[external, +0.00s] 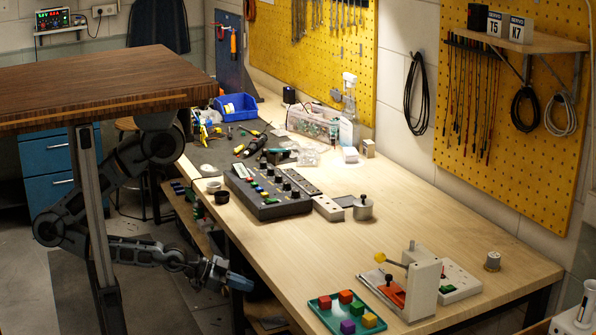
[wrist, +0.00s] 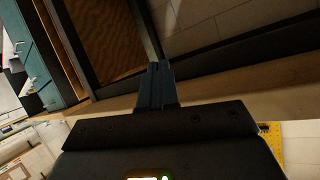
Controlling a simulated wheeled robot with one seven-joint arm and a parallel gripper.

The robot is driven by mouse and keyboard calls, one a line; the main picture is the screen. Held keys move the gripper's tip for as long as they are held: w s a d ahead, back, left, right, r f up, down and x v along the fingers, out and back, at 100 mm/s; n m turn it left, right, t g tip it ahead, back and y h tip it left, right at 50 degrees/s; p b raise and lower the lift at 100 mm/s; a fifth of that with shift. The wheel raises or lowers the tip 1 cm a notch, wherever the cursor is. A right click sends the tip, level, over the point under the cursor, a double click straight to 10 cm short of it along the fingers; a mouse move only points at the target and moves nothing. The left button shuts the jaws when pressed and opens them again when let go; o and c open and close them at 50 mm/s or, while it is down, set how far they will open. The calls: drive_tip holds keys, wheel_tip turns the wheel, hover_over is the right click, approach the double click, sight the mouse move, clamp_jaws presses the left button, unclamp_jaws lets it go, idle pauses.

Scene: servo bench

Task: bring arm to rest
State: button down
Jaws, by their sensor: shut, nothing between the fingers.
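My arm is folded low at the left of the external view, beside the workbench (external: 430,230) and apart from its left edge. My gripper (external: 243,283) is at the arm's lower end, below the bench top and pointing right. In the wrist view its two dark fingers (wrist: 158,68) are together with nothing between them. The gripper touches nothing that I can see.
A black button panel (external: 268,205) stands mid-bench. A green tray (external: 325,318) with coloured cubes and a white fixture (external: 425,285) stand near the bench's front end. A dark wooden top (external: 100,85) hides part of my arm. Open floor lies left of the bench.

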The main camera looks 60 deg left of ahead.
drive_tip(key=s+a+r+n+t+y+p, duration=0.2)
drive_tip(key=s+a+r+n+y+p, duration=0.2)
drive_tip(key=a+r, duration=0.9)
drive_tip(key=r+n+p, duration=0.1)
drive_tip(key=n+p, duration=0.1)
drive_tip(key=p, duration=0.1)
drive_tip(key=shift+s+a+r+n+t+y+p, duration=0.2)
drive_tip(key=shift+r+n+t+y+p, duration=0.1)
drive_tip(key=shift+r+n+t+y, duration=0.1)
drive_tip(key=c, duration=1.8)
unclamp_jaws()
drive_tip(key=shift+c, duration=0.2)
